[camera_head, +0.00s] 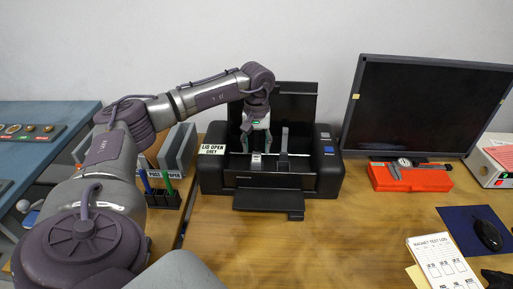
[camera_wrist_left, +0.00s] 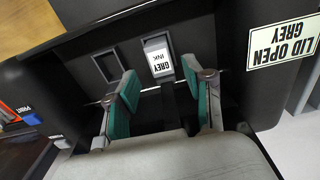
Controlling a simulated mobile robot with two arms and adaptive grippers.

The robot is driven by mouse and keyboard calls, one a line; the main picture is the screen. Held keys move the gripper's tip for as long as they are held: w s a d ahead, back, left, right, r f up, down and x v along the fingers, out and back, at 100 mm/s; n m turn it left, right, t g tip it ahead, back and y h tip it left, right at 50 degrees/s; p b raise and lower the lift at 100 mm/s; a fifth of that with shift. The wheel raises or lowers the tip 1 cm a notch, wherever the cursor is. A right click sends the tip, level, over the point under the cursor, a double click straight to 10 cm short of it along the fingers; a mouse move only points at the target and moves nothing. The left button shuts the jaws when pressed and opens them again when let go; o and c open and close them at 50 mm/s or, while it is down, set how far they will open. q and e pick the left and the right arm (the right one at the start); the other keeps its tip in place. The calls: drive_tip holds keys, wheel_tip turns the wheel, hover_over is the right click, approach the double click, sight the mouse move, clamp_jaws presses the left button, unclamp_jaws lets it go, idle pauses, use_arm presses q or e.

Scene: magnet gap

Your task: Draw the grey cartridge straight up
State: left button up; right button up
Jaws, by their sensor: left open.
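The grey cartridge (camera_head: 256,161) sits in a slot of the black printer (camera_head: 216,176), whose lid is up. In the left wrist view, the cartridge (camera_wrist_left: 159,58) shows a white label reading GREY INK. My left gripper (camera_head: 256,146) points down into the printer just above the cartridge. In the wrist view, the teal-padded fingers of my left gripper (camera_wrist_left: 159,77) are apart, one on either side of the cartridge's line, with gaps between. The cartridge's lower part is hidden in its slot. My right gripper is not in view.
A tall grey upright piece (camera_head: 284,148) stands in the printer right of the cartridge. An empty-looking slot (camera_wrist_left: 103,65) is beside it in the wrist view. A sign (camera_head: 212,149) reads LID OPEN GREY. A monitor (camera_head: 425,105) and red case (camera_head: 410,178) stand right.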

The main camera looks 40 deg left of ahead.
sight(256, 158)
use_arm(q)
wheel_tip(256, 158, down, 3)
drive_tip(key=shift+r+b, duration=0.1)
drive_tip(key=shift+b, duration=0.55)
drive_tip(key=shift+f, duration=0.65)
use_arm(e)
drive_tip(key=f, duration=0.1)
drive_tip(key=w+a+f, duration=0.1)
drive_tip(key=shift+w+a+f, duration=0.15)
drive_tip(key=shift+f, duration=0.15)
use_arm(q)
drive_tip(key=shift+c, duration=0.3)
drive_tip(key=c, duration=0.8)
wheel_tip(256, 158, up, 8)
drive_tip(key=p, duration=0.5)
drive_tip(key=shift+f, duration=0.4)
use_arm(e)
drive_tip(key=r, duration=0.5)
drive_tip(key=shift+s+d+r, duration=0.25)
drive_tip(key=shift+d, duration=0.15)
